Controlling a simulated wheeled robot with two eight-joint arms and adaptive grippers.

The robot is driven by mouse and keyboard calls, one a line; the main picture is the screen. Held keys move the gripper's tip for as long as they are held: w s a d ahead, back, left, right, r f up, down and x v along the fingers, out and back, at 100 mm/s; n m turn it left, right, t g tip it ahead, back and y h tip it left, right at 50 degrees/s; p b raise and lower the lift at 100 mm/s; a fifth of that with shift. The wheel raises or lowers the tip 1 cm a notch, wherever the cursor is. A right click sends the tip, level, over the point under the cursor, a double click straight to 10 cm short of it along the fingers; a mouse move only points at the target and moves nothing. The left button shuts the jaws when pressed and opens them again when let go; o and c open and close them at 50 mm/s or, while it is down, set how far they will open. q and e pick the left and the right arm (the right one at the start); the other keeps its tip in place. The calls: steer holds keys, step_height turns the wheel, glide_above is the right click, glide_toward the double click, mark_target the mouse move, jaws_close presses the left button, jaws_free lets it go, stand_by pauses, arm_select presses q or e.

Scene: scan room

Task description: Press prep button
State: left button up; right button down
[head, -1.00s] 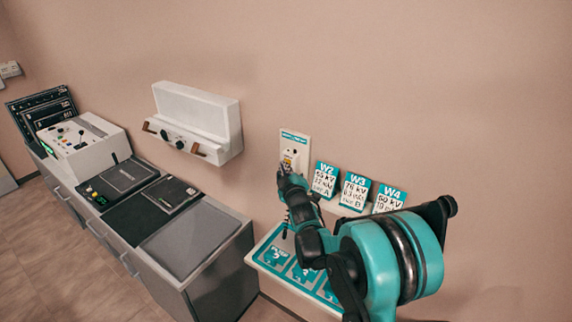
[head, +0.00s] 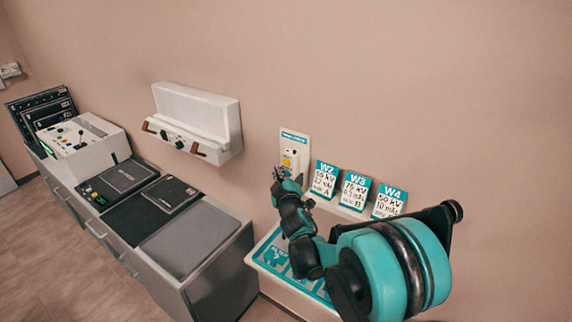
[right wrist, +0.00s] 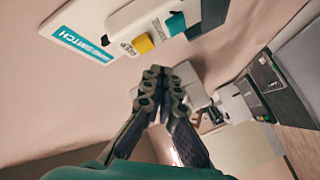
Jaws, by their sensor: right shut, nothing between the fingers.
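A white wall plate (head: 304,146) with a teal label is on the wall, left of the cards. A small yellow button (head: 288,162) sits on its holder. In the right wrist view the plate's label (right wrist: 80,38) ends in "SWITCH", and the yellow button (right wrist: 143,43) shows beside a teal part (right wrist: 175,23). My right gripper (head: 279,172) is shut and empty, just below and left of the yellow button in the head view. In the right wrist view its closed fingertips (right wrist: 157,76) appear apart from the button. My left gripper is out of view.
Cards W2 (head: 323,180), W3 (head: 354,190) and W4 (head: 389,202) stand on the right. A teal-marked shelf (head: 262,250) is below my right arm. A grey cabinet (head: 222,262) with a control console (head: 84,148) stands left. A white box (head: 198,112) hangs on the wall.

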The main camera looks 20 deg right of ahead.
steer(key=s+a, duration=0.2)
steer(key=a, duration=0.1)
steer(key=shift+s, duration=0.15)
stand_by(0.6)
steer(key=s+d+f+m+g+h+b, duration=0.1)
steer(key=s+d+f+m+g+b, duration=0.15)
steer(key=s, duration=0.45)
steer(key=s+d+f+m+g+h+b, duration=0.15)
steer(key=s+m, duration=0.25)
steer(key=s, duration=0.4)
steer(key=s+a+f+m+g+y+b, duration=0.1)
steer(key=s+a+f+g+y+b, duration=0.1)
steer(key=s+f, duration=0.4)
steer(key=s+a+f+m+g+y+b, duration=0.1)
steer(key=s+f, duration=0.5)
steer(key=s, duration=0.8)
steer(key=a+g+y+b, duration=0.1)
steer(key=a+g, duration=0.1)
steer(key=g, duration=0.1)
steer(key=shift+a+b, duration=0.35)
